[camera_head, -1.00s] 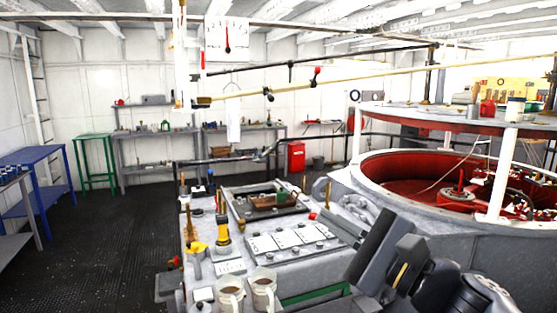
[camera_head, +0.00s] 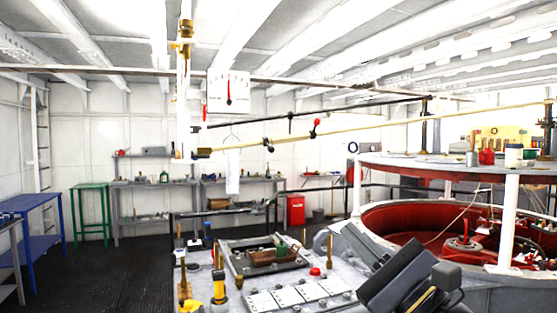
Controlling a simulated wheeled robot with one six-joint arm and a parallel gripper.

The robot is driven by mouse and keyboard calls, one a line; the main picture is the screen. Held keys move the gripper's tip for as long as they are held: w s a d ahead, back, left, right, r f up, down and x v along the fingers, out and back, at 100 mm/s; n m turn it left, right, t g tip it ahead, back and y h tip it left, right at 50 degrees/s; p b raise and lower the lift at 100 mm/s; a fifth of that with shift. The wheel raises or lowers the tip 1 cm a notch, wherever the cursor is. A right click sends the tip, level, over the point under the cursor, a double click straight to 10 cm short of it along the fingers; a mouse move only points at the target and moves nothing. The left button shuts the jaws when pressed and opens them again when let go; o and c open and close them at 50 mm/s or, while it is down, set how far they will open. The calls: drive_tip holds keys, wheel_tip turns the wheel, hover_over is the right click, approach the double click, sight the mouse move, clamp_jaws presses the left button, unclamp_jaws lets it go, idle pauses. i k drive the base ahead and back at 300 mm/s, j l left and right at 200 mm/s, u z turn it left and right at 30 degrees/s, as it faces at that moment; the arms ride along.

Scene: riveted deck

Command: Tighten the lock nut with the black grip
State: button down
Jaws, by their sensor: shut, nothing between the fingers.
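A small black grip (camera_head: 268,146) hangs on the long pale brass rod (camera_head: 360,130) that slopes across the upper middle. A second black grip (camera_head: 290,122) sits on the dark rod above it. The lock nut itself is too small to tell apart at either grip. A red-topped lever (camera_head: 315,127) is on the pale rod, right of the first grip. My gripper (camera_head: 408,280) is at the lower right, dark grey, shut and empty. It is well below the rods and apart from them; its lower part is cut off by the frame edge.
A grey console (camera_head: 240,300) with a tray (camera_head: 265,257), brass handles and a yellow-banded handle (camera_head: 219,287) fills the lower middle. A big red-lined drum (camera_head: 395,222) stands right under a round top. A white dial (camera_head: 228,91) hangs above the rods. The dark floor at left is clear.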

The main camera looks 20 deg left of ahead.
sight(270, 149)
drive_tip(key=i+j+z, duration=0.1)
drive_tip(key=i+j, duration=0.25)
drive_tip(key=i+j+z, duration=0.1)
drive_tip(key=i+j, duration=0.25)
drive_tip(key=i+j+z, duration=0.1)
drive_tip(key=i+j, duration=0.2)
drive_tip(key=j, duration=0.25)
drive_tip(key=i+j+z, duration=0.1)
drive_tip(key=i+j, duration=0.25)
drive_tip(key=j, duration=0.15)
